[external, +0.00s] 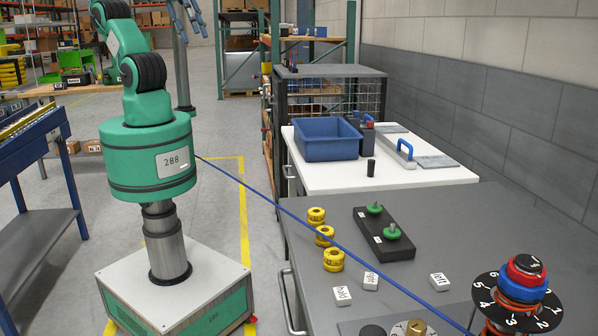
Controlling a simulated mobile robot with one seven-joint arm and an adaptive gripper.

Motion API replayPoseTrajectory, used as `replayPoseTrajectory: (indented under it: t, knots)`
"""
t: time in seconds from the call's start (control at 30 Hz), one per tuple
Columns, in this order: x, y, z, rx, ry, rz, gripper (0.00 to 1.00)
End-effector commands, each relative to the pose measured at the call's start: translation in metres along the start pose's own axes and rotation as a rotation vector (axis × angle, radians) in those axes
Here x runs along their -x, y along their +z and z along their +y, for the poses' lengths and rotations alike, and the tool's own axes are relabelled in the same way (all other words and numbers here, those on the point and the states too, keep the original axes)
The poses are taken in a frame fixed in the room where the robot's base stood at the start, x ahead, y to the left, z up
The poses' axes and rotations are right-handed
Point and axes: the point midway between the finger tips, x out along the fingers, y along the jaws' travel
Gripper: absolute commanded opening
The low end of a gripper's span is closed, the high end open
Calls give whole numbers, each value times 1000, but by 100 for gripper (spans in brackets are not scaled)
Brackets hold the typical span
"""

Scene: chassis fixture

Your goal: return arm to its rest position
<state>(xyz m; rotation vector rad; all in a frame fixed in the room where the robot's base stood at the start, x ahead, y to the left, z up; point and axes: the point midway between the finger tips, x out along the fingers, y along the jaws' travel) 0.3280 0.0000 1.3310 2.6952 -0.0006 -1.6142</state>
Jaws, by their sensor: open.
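My green arm (146,75) rises from the green body marked 288, on the left of the external view. Its upper part runs out of the top edge of the picture. My gripper (193,36) shows near the top edge, with its blue-grey fingers apart and pointing down. It is open, and nothing shows between the fingers. It is well above the floor and appears clear of the grey workbench (460,225).
A blue cable (290,212) slants from my body across the bench. The bench bears yellow rings (333,259), a black block (384,233) with green knobs, white labels and a numbered dial (518,300). A blue bin (327,140) stands on the white table behind.

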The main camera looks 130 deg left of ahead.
Motion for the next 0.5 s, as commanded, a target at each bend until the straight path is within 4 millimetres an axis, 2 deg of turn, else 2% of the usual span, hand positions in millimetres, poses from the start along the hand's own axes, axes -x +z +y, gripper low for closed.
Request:
replayPoseTrajectory:
  t: [0.03, 0.2, 0.5]
  knots:
    - [-9, 5, 0, 0, 0, 0, 41]
    - [-20, 11, 0, 0, 0, 0, 41]
    - [-19, 10, 0, 0, 0, 0, 41]
